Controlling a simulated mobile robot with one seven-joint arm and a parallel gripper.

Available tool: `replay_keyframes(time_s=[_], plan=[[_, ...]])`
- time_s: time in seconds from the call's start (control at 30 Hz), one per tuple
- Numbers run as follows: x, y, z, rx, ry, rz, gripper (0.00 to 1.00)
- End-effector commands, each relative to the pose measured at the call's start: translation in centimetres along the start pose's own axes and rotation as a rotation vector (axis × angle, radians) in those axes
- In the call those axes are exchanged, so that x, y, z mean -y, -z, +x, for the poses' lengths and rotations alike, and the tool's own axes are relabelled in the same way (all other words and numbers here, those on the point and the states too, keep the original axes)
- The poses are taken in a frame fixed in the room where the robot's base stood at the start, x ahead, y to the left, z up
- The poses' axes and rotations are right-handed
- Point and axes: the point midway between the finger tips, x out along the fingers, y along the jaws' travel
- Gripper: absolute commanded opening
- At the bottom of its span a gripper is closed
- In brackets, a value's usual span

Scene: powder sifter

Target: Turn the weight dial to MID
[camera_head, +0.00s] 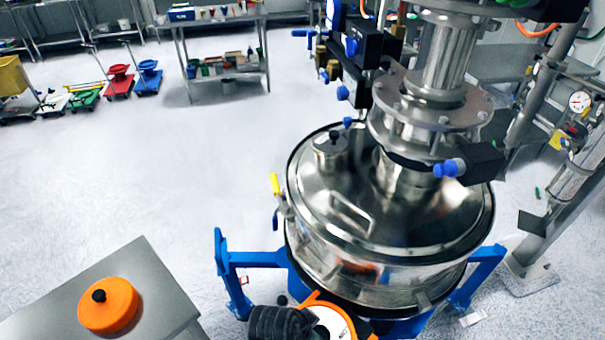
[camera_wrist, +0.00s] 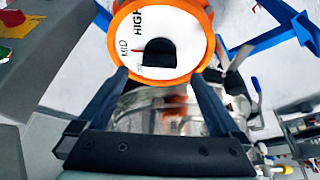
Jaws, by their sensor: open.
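The weight dial has an orange rim, a white face and a black centre knob; it fills the top middle of the wrist view (camera_wrist: 183,22). HIGH and MID are readable on its left side, and a smaller mark below them is too blurred to read. A red pointer (camera_wrist: 136,50) on the knob points left, close to MID. My gripper (camera_wrist: 159,76) is open, its two dark fingers at either side of the dial's lower rim. I cannot tell whether they touch it. In the head view the dial (camera_head: 331,322) is cut off at the bottom edge.
The steel sifter vessel (camera_head: 385,275) stands in a blue frame (camera_head: 232,262) behind the dial. A grey table (camera_head: 150,260) at lower left bears an orange disc with a black knob (camera_head: 108,306).

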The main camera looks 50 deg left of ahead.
Motion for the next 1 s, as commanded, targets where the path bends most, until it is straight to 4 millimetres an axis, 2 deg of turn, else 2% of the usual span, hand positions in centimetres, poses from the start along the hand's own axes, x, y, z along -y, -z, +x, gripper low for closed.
replay_keyframes(time_s=[0.2, 0.43, 0.6, 1.0], plan=[[0.0, 0.0, -4.0, -0.002, 0.002, 0.001, 1.00], [0.0, 0.0, -7.0, -0.001, 0.001, 0.001, 1.00], [0.0, 0.0, -7.9, 0.000, 0.000, 0.000, 1.00], [0.0, 0.0, -7.9, 0.001, 0.000, 0.001, 1.00]])
